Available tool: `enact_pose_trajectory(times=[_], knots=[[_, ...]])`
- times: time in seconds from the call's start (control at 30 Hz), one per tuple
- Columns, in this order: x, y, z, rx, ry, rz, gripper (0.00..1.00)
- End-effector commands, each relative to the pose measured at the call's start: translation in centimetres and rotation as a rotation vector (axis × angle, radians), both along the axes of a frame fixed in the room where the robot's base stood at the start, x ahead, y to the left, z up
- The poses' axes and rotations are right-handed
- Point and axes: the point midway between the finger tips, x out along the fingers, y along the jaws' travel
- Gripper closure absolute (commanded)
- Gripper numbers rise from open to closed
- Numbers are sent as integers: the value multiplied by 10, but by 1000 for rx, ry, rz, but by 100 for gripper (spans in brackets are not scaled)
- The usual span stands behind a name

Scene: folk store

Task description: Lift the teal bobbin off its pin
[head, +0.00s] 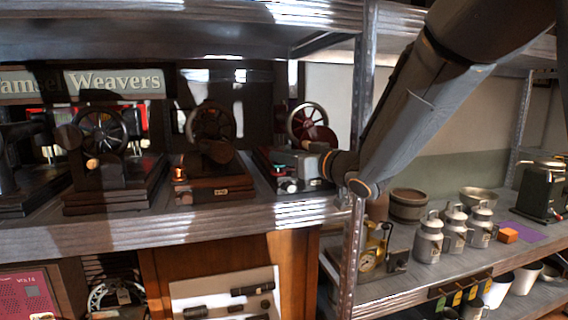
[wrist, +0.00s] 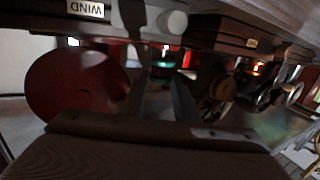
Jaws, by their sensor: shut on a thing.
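The teal bobbin (head: 291,187) shows as a small teal patch on the dark winder at the right end of the upper shelf. In the wrist view, which looks upside down, a teal patch (wrist: 163,64) sits between the far ends of my two dark fingers. My gripper (head: 300,172) comes in from the right, level and low over the winder, and is shut on the teal bobbin. The fingers hide much of it. The pin is hidden, and I cannot tell whether the bobbin is still around it. A red bobbin (head: 279,169) shows just behind.
A red wheel (head: 308,122) stands close behind my gripper. A dark winder with a copper bobbin (head: 179,171) and another wheel machine (head: 102,130) stand to the left. The shelf post (head: 358,150) is close beside my arm. Milk cans (head: 430,238) stand on the lower right shelf.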

Motion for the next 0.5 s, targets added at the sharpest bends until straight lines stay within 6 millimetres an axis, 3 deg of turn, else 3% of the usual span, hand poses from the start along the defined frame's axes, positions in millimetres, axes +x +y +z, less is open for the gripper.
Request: enact_pose_trajectory(times=[0.5], knots=[[-76, -63, -1, -1, -2, -5, 94]])
